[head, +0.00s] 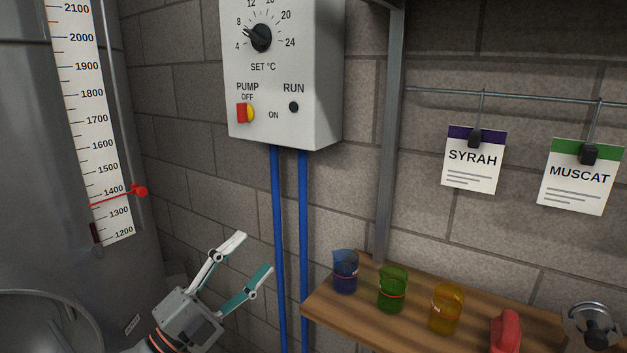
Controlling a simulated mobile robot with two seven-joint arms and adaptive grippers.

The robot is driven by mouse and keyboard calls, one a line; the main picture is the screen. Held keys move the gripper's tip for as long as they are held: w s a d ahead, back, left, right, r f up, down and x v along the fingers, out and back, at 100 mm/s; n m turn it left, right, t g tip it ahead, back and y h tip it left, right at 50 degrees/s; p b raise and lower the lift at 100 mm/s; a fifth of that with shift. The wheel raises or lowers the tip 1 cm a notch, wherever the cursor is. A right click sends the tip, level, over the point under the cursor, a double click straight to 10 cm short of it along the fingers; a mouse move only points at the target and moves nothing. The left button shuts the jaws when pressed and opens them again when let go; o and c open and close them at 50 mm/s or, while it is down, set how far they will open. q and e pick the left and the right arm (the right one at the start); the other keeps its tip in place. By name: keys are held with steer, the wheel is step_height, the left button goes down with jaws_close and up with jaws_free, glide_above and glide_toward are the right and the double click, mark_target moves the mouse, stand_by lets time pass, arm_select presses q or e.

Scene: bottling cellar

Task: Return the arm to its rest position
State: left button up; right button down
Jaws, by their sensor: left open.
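My left gripper (253,258) shows at the lower middle-left of the head view. Its two fingers are spread apart and nothing is between them. It points up and to the right, below the white control box (284,75) and in front of the block wall. In the picture it lies left of the two blue pipes and appears apart from them. Most of the left arm is hidden below the picture's lower edge. My right gripper is not in view.
A wooden shelf (340,310) at lower right holds blue (345,272), green (392,290) and yellow (445,309) beakers and a red object (506,331). A steel tank (35,190) stands left. Blue pipes (278,220) run down the wall. SYRAH (474,170) and MUSCAT (579,188) cards hang right.

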arm_select(q)
steer(key=s+a+f+n+t+y, duration=0.1)
steer(key=a+f+n+y, duration=0.1)
steer(key=f+n+y, duration=0.45)
steer(key=s+a+f+n+y, duration=0.1)
steer(key=s+a+f+n, duration=0.2)
steer(key=f, duration=0.7)
steer(key=s+a+f+n+g+y, duration=0.1)
steer(key=s+f+n+g, duration=0.1)
steer(key=s+f, duration=0.5)
steer(key=s+a+f+n+g+y, duration=0.1)
steer(key=s+f+n, duration=0.4)
steer(key=f, duration=0.6)
steer(key=s+a+f+n+g+y+p, duration=0.1)
steer(key=s+f+n+g+y, duration=0.2)
steer(key=s+f, duration=0.5)
step_height(320, 180, down, 2)
steer(key=shift+s+f+n+g, duration=0.1)
steer(key=shift+s+n+g, duration=0.3)
steer(key=shift+g, duration=0.3)
steer(key=shift+y, duration=0.25)
